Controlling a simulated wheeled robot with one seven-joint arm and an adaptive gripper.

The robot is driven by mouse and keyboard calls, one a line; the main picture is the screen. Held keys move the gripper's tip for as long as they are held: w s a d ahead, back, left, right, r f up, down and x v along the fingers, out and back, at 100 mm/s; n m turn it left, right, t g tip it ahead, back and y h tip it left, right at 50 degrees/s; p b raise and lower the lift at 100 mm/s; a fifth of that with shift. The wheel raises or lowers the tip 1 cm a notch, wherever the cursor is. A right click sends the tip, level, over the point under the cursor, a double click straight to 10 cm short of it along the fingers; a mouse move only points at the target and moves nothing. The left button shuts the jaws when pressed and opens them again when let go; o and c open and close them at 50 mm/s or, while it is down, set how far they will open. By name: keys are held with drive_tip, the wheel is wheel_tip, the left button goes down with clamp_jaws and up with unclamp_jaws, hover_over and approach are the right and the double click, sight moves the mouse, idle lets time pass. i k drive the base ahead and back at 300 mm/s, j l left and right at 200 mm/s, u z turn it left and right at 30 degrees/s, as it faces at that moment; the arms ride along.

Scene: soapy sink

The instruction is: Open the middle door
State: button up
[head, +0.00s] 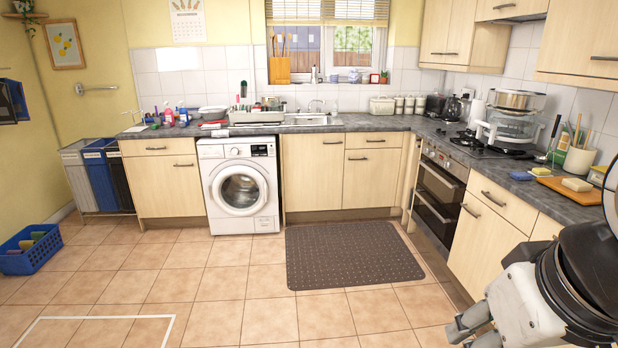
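Pale wood base cabinets run under the counter, and all their doors look shut. One tall door (311,178) stands just right of the washing machine, with a dark bar handle (332,142) near its top. To its right is another door (371,185) below a drawer. A further door (172,193) sits left of the washing machine. Which one is the middle door is not clear from this view. My gripper (468,326) is at the bottom right, far from these doors and touching none of them. Its fingertips are small and partly cut off, so its opening cannot be judged.
The washing machine (239,187) is shut. A dark mat (350,255) lies on the tiles before the sink cabinets. An oven (438,192) and cabinets line the right side, close to my arm. A blue basket (30,250) and bins (97,176) stand left. The central floor is clear.

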sight(370, 175)
drive_tip(key=i, duration=1.85)
drive_tip(key=i+j+z, duration=0.1)
drive_tip(key=i, duration=1.8)
drive_tip(key=i+j+z, duration=0.15)
drive_tip(key=i, duration=0.3)
drive_tip(key=i+j+z, duration=0.2)
drive_tip(key=i, duration=0.2)
drive_tip(key=l, duration=0.1)
